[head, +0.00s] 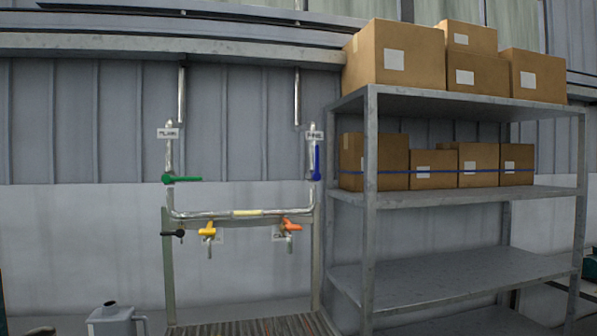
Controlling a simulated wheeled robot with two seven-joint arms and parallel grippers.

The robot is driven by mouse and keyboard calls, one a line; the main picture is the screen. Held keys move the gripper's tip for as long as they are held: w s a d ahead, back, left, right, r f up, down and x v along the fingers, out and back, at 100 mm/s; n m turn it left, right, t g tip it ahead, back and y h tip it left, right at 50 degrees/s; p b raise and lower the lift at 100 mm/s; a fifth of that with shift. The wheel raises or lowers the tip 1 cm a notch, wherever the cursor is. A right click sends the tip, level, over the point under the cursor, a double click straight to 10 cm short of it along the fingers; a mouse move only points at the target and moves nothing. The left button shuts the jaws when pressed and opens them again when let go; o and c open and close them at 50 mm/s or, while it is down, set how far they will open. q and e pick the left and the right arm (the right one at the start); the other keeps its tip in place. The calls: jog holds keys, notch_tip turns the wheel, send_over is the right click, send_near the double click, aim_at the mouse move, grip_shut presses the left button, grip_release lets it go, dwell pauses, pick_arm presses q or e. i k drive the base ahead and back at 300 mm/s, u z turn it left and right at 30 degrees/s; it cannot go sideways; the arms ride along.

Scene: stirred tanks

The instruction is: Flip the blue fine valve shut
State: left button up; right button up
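The blue fine valve (317,164) is on the right vertical pipe, just left of the shelf rack. Its blue lever stands upright, in line with the pipe. A small white label (314,135) sits above it and seems to read "FINE". Neither of my grippers shows in the head view, so nothing is seen touching the blue lever.
A green valve (182,179) on the left pipe has its lever level, across the pipe. Yellow (207,228) and orange (291,226) taps hang below the cross pipe. A metal rack (370,220) with cardboard boxes stands close right. A grey jug (112,318) stands lower left.

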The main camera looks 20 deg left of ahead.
aim_at(317, 160)
jog(key=u, duration=0.4)
jog(key=i, duration=1.05)
jog(key=u, duration=0.75)
